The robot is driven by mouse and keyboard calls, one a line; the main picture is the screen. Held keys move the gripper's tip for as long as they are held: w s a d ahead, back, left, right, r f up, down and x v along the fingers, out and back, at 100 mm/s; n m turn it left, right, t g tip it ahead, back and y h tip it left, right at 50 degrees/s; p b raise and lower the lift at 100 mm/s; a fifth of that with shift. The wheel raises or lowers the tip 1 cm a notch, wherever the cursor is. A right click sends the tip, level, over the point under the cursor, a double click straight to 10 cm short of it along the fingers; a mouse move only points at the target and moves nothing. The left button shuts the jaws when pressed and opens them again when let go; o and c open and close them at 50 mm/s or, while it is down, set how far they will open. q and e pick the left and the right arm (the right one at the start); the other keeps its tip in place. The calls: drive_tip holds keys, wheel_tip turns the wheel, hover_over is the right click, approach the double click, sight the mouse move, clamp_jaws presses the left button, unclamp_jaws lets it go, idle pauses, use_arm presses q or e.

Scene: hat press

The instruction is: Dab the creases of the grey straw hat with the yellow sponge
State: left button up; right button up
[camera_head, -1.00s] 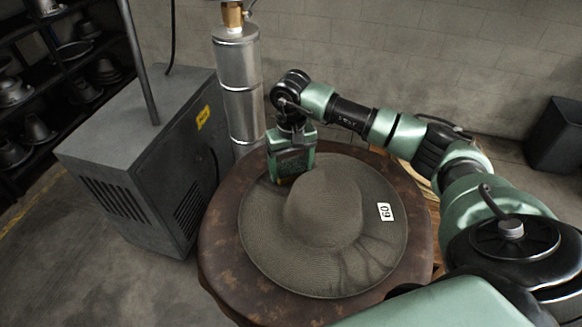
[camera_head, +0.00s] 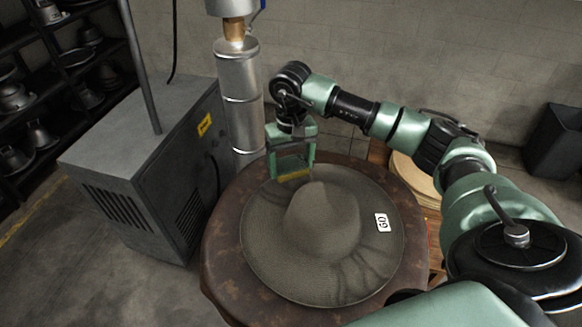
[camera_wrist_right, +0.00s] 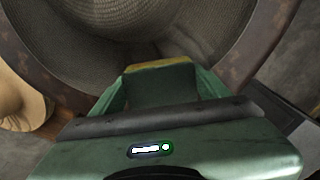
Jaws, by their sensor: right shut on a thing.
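The grey straw hat (camera_head: 322,240) lies brim down on a round, rusty-brown table (camera_head: 222,262). A white tag marked 60 is on its right side, and creases run across the right and front of the brim. My right gripper (camera_head: 294,172) is above the far-left edge of the brim, shut on the yellow sponge (camera_head: 295,176). In the right wrist view the sponge (camera_wrist_right: 160,63) shows as a thin yellow strip between the fingers, with the hat (camera_wrist_right: 130,30) just beyond. I cannot tell whether the sponge touches the brim. My left gripper is not in view.
A grey metal cabinet (camera_head: 150,170) stands left of the table, with a silver cylinder (camera_head: 240,95) behind it. Shelves of metal hat forms (camera_head: 40,135) are at far left. Round wooden pieces (camera_head: 412,175) sit behind the table at right, and a dark bin (camera_head: 553,140) stands by the wall.

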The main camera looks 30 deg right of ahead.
drive_tip(key=shift+r+p, duration=1.95)
drive_tip(key=shift+r, duration=2.25)
drive_tip(key=shift+f, duration=0.1)
